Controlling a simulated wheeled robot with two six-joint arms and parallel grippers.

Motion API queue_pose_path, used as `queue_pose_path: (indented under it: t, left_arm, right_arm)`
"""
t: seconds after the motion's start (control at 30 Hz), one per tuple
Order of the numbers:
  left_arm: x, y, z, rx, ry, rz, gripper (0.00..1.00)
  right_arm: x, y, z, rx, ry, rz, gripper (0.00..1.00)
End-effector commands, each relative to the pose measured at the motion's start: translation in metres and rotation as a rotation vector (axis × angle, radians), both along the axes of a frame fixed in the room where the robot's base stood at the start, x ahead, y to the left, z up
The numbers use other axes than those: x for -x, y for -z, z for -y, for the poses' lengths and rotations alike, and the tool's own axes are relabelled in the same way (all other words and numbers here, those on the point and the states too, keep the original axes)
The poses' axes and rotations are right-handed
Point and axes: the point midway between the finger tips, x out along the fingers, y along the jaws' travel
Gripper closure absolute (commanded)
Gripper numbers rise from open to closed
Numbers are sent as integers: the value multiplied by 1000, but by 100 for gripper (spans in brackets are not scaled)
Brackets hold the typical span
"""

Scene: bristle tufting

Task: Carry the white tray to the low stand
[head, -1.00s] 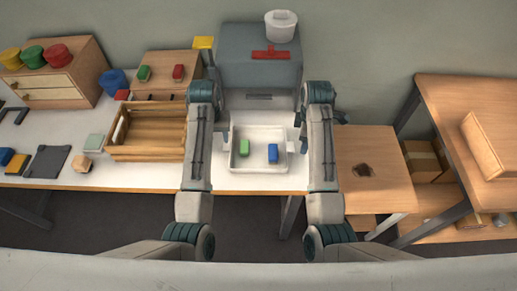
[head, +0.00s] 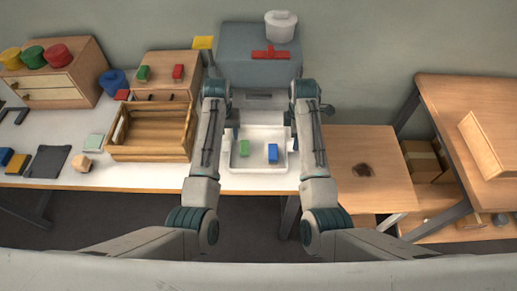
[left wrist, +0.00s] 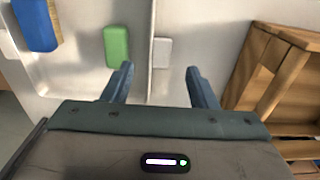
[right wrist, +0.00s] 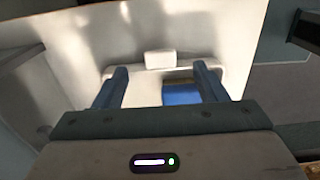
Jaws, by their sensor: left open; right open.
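The white tray (head: 258,170) sits on the white table in front of the grey machine. A green block (head: 244,148) and a blue block (head: 272,153) lie in it. A small white tab on the tray's side (left wrist: 162,52) shows between the open fingers of my left gripper (left wrist: 159,70). Another white tab (right wrist: 160,60) shows between the open fingers of my right gripper (right wrist: 160,68). Neither gripper is closed on a tab. In the head view my arms hide most of both grippers. The low wooden stand (head: 385,190) is right of the table.
A slatted wooden crate (head: 150,155) stands just left of my left arm. The grey machine (head: 258,70) with a red handle is behind the tray. A dark patch or item (head: 363,170) is on the low stand. A taller wooden table (head: 480,100) stands further right.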

Motion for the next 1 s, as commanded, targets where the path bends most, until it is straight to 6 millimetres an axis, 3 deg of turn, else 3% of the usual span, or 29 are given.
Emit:
queue_pose_path:
  t: [0.1,0.3,0.73,1.0]
  left_arm:
    - [1,22,0,0,0,-4,47]
    - [0,47,0,0,0,-2,47]
    - [0,55,0,1,0,0,47]
    - [0,55,0,1,0,0,98]
  right_arm:
    - [0,22,0,0,0,-3,35]
    - [0,46,1,0,0,-1,35]
    - [0,55,0,0,0,1,35]
    - [0,54,0,0,0,1,86]
